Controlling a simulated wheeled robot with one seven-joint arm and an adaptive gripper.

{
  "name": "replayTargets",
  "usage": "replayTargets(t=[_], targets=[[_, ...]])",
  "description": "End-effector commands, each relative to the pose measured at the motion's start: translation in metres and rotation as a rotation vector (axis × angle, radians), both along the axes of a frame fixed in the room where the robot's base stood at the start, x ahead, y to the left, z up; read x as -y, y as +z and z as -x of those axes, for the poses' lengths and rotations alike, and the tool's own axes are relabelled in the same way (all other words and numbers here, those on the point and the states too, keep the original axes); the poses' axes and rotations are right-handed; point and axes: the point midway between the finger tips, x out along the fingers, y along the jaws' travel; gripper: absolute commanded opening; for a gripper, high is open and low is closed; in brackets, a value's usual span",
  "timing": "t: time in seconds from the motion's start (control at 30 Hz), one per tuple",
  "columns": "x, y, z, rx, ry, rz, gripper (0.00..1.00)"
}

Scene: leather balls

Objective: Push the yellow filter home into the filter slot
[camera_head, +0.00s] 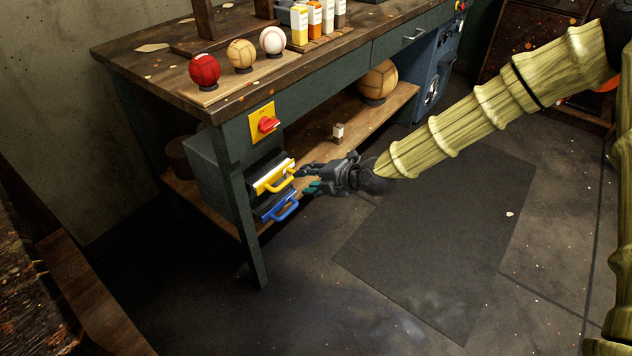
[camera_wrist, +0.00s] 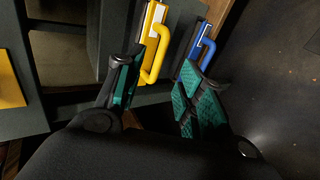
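The yellow filter (camera_head: 265,178) is in the upper slot of the grey-green box under the workbench, its yellow loop handle facing out. Its front part shows outside the box; the depth of its seating is hard to judge. In the wrist view the yellow handle (camera_wrist: 162,58) appears between my fingers. The blue filter (camera_head: 277,207) sits in the slot below, and its blue handle (camera_wrist: 207,52) lies beyond my right finger in the wrist view. My gripper (camera_head: 306,179) is open and empty, close in front of the yellow handle. Contact cannot be told.
A yellow plate with a red rotary switch (camera_head: 266,124) is above the slots. The bench leg (camera_head: 246,230) stands left of them. The floor with a dark mat (camera_head: 440,230) is clear.

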Motion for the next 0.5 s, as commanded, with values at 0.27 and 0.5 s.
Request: replayTargets(t=[0.27,0.5], targets=[[-0.031,-0.026,-0.018,-0.002,0.001,0.000,0.38],[-0.049,-0.039,-0.031,-0.002,0.000,-0.001,0.38]])
